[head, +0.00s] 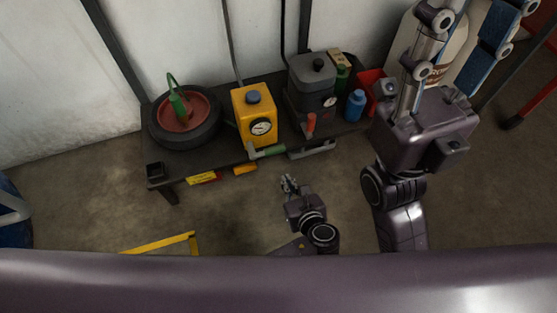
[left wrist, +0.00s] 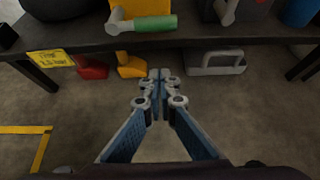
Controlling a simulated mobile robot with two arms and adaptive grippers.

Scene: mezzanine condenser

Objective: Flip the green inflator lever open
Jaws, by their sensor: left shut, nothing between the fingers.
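The yellow inflator (head: 254,112), a box with a round gauge, stands on the dark bench. Its green lever (head: 267,152) lies roughly level across the lower front, pointing right from a grey pivot. The lever also shows at the top of the left wrist view (left wrist: 155,24). My left gripper (head: 288,183) is in front of the bench, apart from the lever. Its fingertips are together and empty in the left wrist view (left wrist: 160,76). My right gripper (head: 478,14) is at the upper right with its fingers spread and no object seen between them.
The bench (head: 220,158) also holds a wheel (head: 185,118), a grey machine (head: 312,80) with a red lever (head: 311,122), and a blue bottle (head: 355,105). A grey handle (left wrist: 216,62) shows below the bench edge. Open floor (head: 245,205) lies in front; yellow floor marking (head: 165,243) is at left.

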